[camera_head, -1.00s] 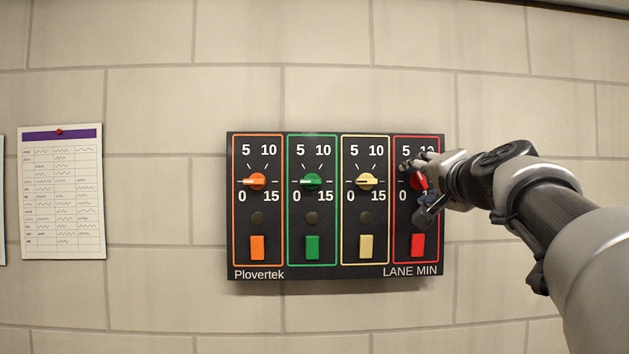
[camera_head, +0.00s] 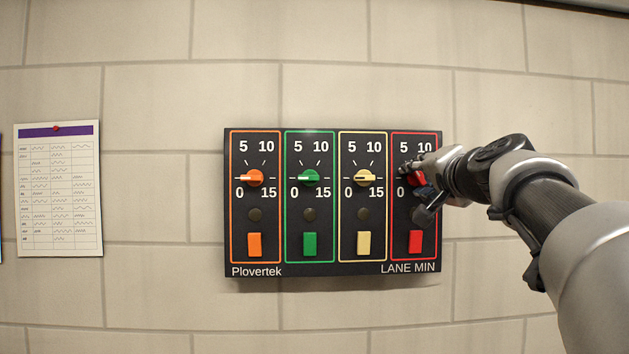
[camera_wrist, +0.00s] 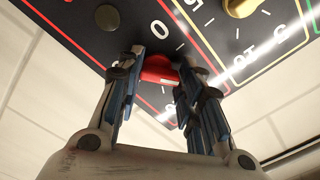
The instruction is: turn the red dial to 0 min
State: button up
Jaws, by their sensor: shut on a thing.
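The red dial (camera_head: 415,178) is at the top of the rightmost, red-outlined lane of a black wall panel (camera_head: 282,270). My gripper (camera_head: 412,174) reaches it from the right and covers most of it, along with the 15 mark. In the wrist view the red dial (camera_wrist: 158,70) sits between the two fingers of my gripper (camera_wrist: 160,78), which are closed on it. A 0 mark shows near the dial in the wrist view.
Left of it are a yellow dial (camera_head: 363,177), a green dial (camera_head: 310,178) and an orange dial (camera_head: 254,178), each pointing left, near 0. Below the red dial is a red switch (camera_head: 415,241). A paper chart (camera_head: 59,200) hangs at left.

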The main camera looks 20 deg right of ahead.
jog(key=n+b, duration=0.1)
jog(key=n, duration=0.1)
jog(key=n+b, duration=0.3)
jog(key=shift+w+f+n+b, duration=0.1)
jog(key=shift+f+n+b, duration=0.15)
jog(key=shift+n+b, duration=0.15)
jog(key=n+b, duration=0.2)
jog(key=n, duration=0.3)
jog(key=shift+b, duration=0.35)
jog(key=o, duration=1.1)
jog(key=shift+r, duration=0.1)
jog(key=shift+c, duration=0.2)
jog(key=shift+a, duration=0.1)
jog(key=v, duration=0.7)
jog(key=shift+s, duration=0.25)
